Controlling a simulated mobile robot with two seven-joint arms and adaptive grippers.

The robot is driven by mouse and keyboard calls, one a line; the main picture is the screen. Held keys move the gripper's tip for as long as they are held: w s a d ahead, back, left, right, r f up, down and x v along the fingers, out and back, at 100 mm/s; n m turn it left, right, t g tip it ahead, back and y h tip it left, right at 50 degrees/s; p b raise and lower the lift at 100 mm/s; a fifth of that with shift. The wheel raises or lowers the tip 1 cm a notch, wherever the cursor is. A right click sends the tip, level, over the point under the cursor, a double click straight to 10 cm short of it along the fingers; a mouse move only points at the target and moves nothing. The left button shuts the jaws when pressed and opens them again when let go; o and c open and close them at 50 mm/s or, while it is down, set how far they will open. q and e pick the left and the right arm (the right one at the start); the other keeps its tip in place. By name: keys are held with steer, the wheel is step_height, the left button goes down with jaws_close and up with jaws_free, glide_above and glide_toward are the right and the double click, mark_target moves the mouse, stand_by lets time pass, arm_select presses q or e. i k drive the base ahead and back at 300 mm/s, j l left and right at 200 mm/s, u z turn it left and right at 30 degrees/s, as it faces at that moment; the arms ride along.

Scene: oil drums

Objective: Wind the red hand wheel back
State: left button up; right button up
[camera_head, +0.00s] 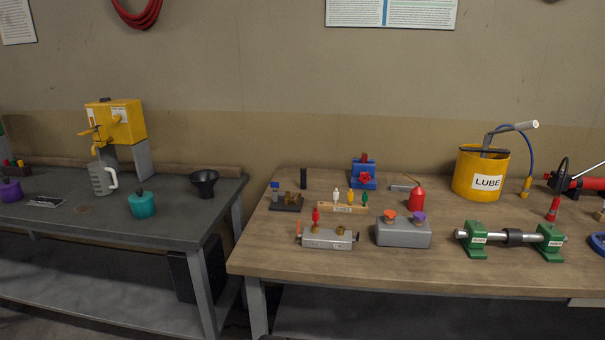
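A small red hand wheel (365,179) sits on the front of a blue block-like device (356,170), which has another red part on top. The device stands near the back of the wooden bench (300,265), left of its middle. The wheel faces the camera and is small, so its turned position cannot be told. Neither of my grippers shows in the head view, and nothing touches the wheel.
In front stand a strip with coloured pegs (342,207), a metal block (328,239) and a grey box (403,233). A red oil can (417,198), yellow LUBE bucket (480,173) and green-ended fixture (511,238) stand right. A grey table (90,225) is left.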

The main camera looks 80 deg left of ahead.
mark_target(364, 176)
steer(key=u, duration=2.55)
